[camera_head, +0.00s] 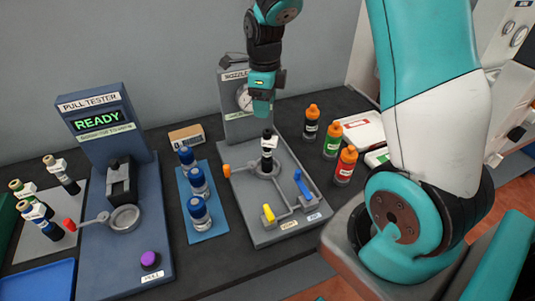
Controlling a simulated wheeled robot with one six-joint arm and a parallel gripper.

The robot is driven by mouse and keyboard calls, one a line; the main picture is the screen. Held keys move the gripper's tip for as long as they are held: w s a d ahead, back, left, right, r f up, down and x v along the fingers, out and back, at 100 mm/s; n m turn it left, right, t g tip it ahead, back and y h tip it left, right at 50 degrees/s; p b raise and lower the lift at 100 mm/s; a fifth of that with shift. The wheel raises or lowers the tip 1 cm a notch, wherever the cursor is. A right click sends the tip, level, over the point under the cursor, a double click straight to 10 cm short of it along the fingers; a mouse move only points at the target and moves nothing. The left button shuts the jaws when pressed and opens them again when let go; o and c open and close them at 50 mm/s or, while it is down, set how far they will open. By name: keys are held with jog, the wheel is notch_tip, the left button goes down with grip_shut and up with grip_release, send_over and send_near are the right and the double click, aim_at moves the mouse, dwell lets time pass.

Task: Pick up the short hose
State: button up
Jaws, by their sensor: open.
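My gripper (262,106) hangs pointing down in front of the grey nozzle station's panel, open and empty. A black piece with a white tag (268,146) stands upright in the middle of that station (247,218), below the gripper and apart from it. I cannot tell which tagged piece is the short hose, as the tag writing is too small to read.
The blue pull tester (98,226) reads READY. Several blue bottles (198,208) stand on a blue mat (210,233) between the stations. Orange-capped bottles (331,139) stand right of the nozzle station. A small cardboard box (186,135) lies behind. Dark bench is free at the front.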

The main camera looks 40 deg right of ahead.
aim_at(267, 141)
notch_tip(267, 141, down, 8)
jog(key=shift+f+p, duration=0.1)
jog(key=shift+p, duration=0.8)
jog(key=shift+d+f+p, duration=0.2)
jog(key=shift+f+p, duration=0.45)
jog(key=shift+f, duration=0.65)
jog(key=shift+d+f+p, duration=0.2)
jog(key=shift+f+p, duration=0.45)
jog(key=shift+f, duration=0.65)
jog(key=shift+c, duration=0.4)
grip_shut()
